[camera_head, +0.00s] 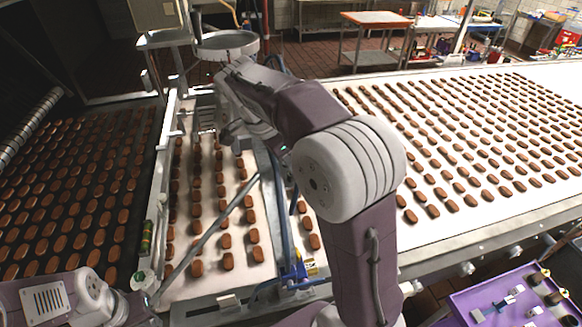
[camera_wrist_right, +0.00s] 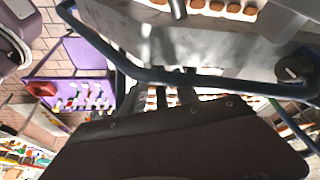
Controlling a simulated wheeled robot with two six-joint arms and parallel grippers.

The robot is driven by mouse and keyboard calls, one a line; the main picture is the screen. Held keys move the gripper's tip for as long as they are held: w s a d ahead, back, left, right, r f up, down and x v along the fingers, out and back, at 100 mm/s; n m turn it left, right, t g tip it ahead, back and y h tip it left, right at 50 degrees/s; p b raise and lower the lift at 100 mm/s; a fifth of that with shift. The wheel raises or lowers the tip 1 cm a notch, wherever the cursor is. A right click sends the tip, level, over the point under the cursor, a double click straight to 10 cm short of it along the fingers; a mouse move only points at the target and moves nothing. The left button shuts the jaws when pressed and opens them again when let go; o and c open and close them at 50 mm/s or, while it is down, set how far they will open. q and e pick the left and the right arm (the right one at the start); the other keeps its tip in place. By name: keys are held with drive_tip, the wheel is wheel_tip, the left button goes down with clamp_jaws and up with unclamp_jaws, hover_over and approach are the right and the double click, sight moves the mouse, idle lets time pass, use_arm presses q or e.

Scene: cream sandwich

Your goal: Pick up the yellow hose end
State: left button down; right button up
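A small yellow piece (camera_head: 311,267) shows beside a blue fitting (camera_head: 296,272) at the front edge of the conveyor in the head view. It may be the yellow hose end, but it is too small to be sure. My right arm reaches up across the middle, and its gripper (camera_head: 232,132) is over the narrow conveyor lane, far from the yellow piece. In the right wrist view a blue hose (camera_wrist_right: 190,80) crosses close in front of the dark gripper. Its fingers are mostly hidden. My left gripper (camera_head: 138,308) is low at the left, partly cut off.
The narrow lane (camera_head: 205,284) carries rows of brown biscuits, with metal rails along it. A dark belt (camera_head: 75,190) lies left and a wide white belt (camera_head: 520,190) right. A purple tray (camera_head: 475,303) with small parts is at lower right. A round metal bowl (camera_head: 226,44) stands behind.

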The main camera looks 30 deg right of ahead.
drive_tip(key=shift+s+d+f, duration=0.15)
drive_tip(key=shift+s, duration=0.1)
drive_tip(key=shift+w, duration=0.3)
clamp_jaws()
drive_tip(key=shift+s, duration=0.15)
wheel_tip(320, 180, up, 4)
drive_tip(key=shift+s+d+r+b, duration=0.1)
drive_tip(key=shift+d+b, duration=0.05)
drive_tip(key=shift+b, duration=0.4)
drive_tip(key=s+d+r+b, duration=0.2)
drive_tip(key=s+d+r, duration=0.3)
drive_tip(key=s, duration=0.4)
drive_tip(key=shift+s+d+r, duration=0.3)
drive_tip(key=shift+r, duration=0.5)
